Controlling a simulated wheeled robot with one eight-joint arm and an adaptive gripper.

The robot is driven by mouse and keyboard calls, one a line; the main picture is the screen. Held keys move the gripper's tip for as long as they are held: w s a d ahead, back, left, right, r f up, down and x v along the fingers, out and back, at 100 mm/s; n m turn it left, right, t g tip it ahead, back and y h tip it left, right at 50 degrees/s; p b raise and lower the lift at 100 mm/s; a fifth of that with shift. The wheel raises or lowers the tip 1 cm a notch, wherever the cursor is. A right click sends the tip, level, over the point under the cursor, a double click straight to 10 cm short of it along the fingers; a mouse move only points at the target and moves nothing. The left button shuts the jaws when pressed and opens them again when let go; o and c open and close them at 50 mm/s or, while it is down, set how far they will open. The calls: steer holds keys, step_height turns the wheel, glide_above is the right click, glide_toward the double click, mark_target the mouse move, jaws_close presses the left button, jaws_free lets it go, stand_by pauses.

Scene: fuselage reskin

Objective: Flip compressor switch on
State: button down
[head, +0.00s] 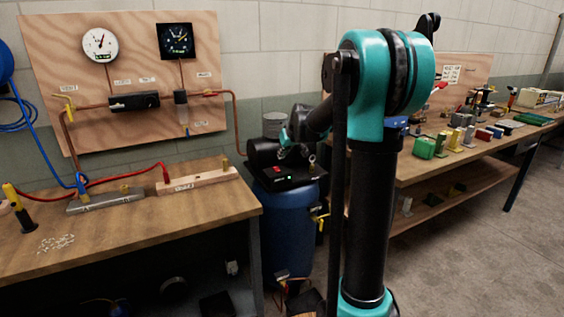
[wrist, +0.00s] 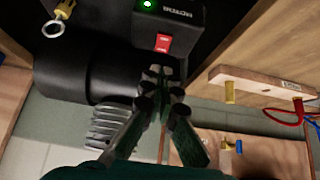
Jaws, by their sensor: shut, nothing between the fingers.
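The compressor has a blue tank (head: 285,222) and stands between the two benches. On its top is a black motor box (wrist: 185,18) with a red switch (wrist: 162,42) and a glowing green light (wrist: 148,4). The red switch also shows small in the head view (head: 277,170). I cannot tell which way the switch is tilted. My gripper (wrist: 158,72) is shut and empty. In the wrist view its fingertips are just below the red switch, and I cannot tell whether they touch the box. In the head view my gripper (head: 286,142) is over the compressor top, small and partly hidden.
A black cylindrical motor (wrist: 75,70) lies beside the fingers. The left bench (head: 130,225) carries a wooden manifold block (head: 197,181) and red and blue hoses. A gauge board (head: 60,50) stands behind. The right bench (head: 420,170) holds several small parts.

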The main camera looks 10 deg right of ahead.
steer(key=s+d+r, duration=0.2)
steer(key=s+r, duration=0.3)
steer(key=s, duration=0.1)
steer(key=shift+s+f, duration=0.1)
stand_by(0.3)
steer(key=s+f+m+g, duration=0.1)
steer(key=s+f, duration=0.6)
steer(key=s, duration=0.4)
steer(key=s+d+f+m+g+h, duration=0.1)
steer(key=s+f, duration=0.6)
steer(key=s, duration=0.4)
steer(key=s+f+m+g+h, duration=0.1)
steer(key=s+f, duration=0.6)
steer(key=s, duration=0.4)
steer(key=shift+d+f+m, duration=0.2)
steer(key=shift+d+m, duration=0.05)
steer(key=shift+m, duration=0.05)
steer(key=shift+s, duration=0.1)
